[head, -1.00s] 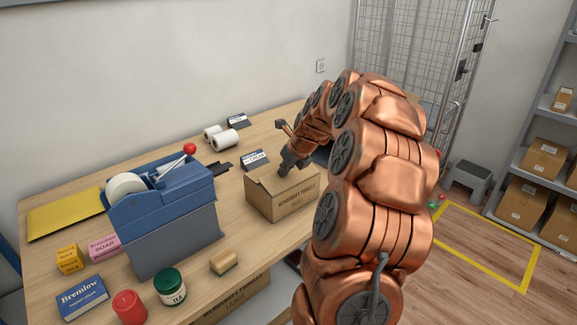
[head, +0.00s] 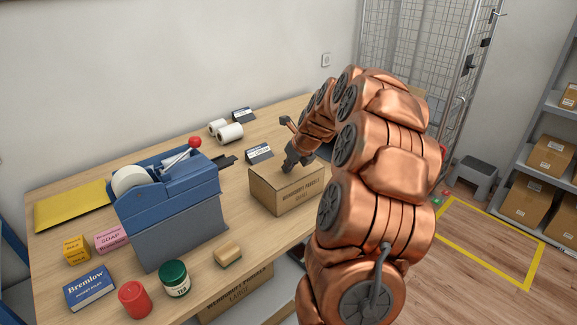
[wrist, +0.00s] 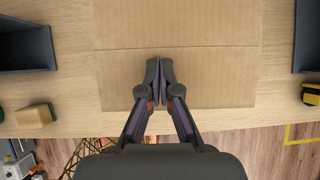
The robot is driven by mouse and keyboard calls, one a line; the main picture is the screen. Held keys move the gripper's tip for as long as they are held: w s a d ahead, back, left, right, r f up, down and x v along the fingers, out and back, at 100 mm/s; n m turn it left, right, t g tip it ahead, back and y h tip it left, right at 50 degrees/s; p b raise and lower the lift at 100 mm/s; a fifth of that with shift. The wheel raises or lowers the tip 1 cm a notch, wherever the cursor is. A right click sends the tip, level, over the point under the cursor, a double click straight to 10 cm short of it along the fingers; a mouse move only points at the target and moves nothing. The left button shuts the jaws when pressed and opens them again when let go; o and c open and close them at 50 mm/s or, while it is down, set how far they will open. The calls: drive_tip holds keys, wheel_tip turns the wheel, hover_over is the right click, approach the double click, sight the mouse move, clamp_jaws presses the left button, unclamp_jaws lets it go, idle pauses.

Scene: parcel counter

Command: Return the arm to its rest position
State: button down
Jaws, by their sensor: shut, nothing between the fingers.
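My copper-coloured arm reaches over the wooden counter (head: 120,255), bent in an arch. My gripper (head: 287,166) is at the top of a cardboard box (head: 295,197) in the head view. In the wrist view my gripper (wrist: 161,62) has its two fingertips together with nothing between them. The box's closed top (wrist: 175,25), with a seam across it, lies beneath the fingers. I cannot tell whether the fingertips touch the box.
A blue tape dispenser (head: 168,205) stands left of the box. A red candle (head: 134,299), a green tea tin (head: 174,279), a sponge (head: 228,254) and small boxes stand near the front. Shelves (head: 545,158) stand at right.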

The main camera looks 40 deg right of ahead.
wheel_tip(320, 180, up, 9)
drive_tip(key=p, duration=0.5)
drive_tip(key=shift+f, duration=0.1)
drive_tip(key=s+a+n+g+y, duration=0.1)
drive_tip(key=s+a+n, duration=0.2)
drive_tip(key=a+n, duration=0.35)
drive_tip(key=s+a+r+n+g, duration=0.1)
drive_tip(key=s+a+n, duration=0.25)
drive_tip(key=a, duration=0.65)
drive_tip(key=s+a+n+g+y, duration=0.1)
drive_tip(key=s+a+n, duration=0.1)
drive_tip(key=a+n, duration=0.5)
drive_tip(key=s+a+f+n+g, duration=0.1)
drive_tip(key=s+a+n, duration=0.3)
drive_tip(key=s+n, duration=0.2)
drive_tip(key=s+a+f+n+g+h, duration=0.1)
drive_tip(key=s+a+n+g, duration=0.1)
drive_tip(key=s+a+n, duration=0.2)
drive_tip(key=s+a+f+n+g, duration=0.1)
drive_tip(key=s+a+n, duration=0.3)
drive_tip(key=s+n, duration=0.5)
drive_tip(key=s+g, duration=0.1)
drive_tip(key=s, duration=0.5)
drive_tip(key=shift+s+f+n+h, duration=0.15)
drive_tip(key=shift+s+n+h, duration=0.05)
drive_tip(key=shift+n+h, duration=0.1)
